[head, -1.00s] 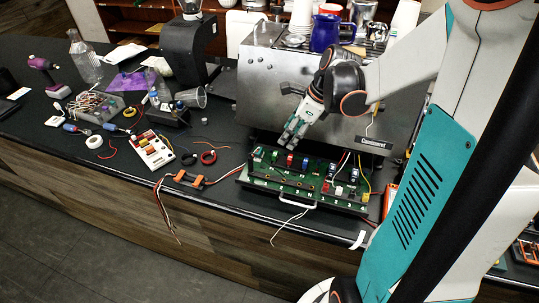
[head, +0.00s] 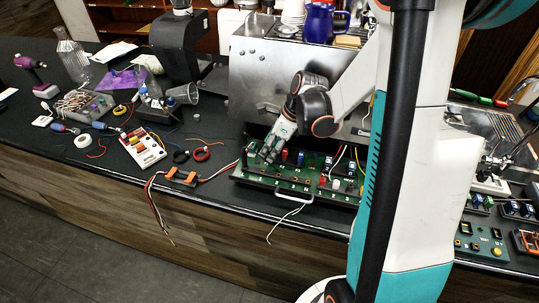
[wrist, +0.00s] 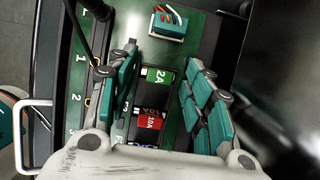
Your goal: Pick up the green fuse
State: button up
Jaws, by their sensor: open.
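The green fuse (wrist: 157,85), marked 2A, sits upright in the fuse row of the green circuit board (head: 262,182). In the wrist view it lies between my two teal fingers, with a gap on each side. My gripper (wrist: 160,62) is open, pointing down over the board, and holds nothing. In the head view my gripper (head: 270,152) is low at the board's left end and hides the green fuse. A red fuse (wrist: 150,121), marked 10A, sits beside the green one. It also shows in the head view (head: 284,155).
A blue fuse (head: 300,158) stands just right of the red one. The steel brewer (head: 265,85) rises right behind the board.

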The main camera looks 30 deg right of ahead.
jog(key=c, duration=0.9)
jog(key=shift+r, duration=0.1)
